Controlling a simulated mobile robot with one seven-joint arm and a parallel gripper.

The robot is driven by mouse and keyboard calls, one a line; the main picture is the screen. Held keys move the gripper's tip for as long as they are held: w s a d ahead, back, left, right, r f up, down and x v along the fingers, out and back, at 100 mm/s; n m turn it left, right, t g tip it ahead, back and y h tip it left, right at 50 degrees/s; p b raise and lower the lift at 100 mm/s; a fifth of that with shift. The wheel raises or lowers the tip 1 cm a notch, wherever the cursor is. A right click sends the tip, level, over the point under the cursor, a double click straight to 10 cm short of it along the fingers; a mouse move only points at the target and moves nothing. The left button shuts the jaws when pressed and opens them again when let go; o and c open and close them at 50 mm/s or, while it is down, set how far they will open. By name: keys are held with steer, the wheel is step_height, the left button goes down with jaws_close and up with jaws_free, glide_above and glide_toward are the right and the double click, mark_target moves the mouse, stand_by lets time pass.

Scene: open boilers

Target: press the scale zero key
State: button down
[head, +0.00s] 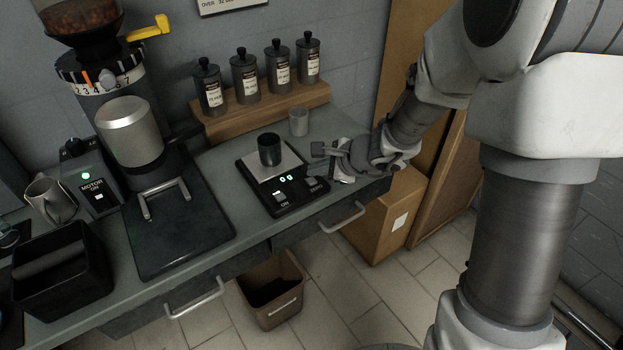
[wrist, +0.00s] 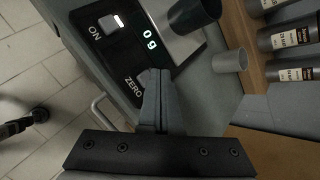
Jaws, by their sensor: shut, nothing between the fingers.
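The black scale (head: 262,186) sits on the counter with a dark cup (head: 269,150) on its silver plate. Its display (head: 286,178) is lit and reads 0 g. The ON key (head: 279,196) is at its front left and the ZERO key (head: 311,182) at its front right. My gripper (head: 325,160) is shut and empty at the scale's right side. In the wrist view, the closed fingertips (wrist: 155,78) are beside the ZERO label (wrist: 133,85) and cover part of the key area. I cannot tell whether they touch the key.
A small grey cup (head: 298,122) stands behind the scale. A wooden shelf (head: 262,113) with several labelled canisters is at the wall. A grinder (head: 128,130) stands left, near a black bin (head: 62,272). A cardboard box (head: 385,220) stands on the floor at right.

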step_height(320, 180, up, 5)
steer(key=p, duration=0.3)
steer(key=shift+p, duration=0.35)
stand_by(0.5)
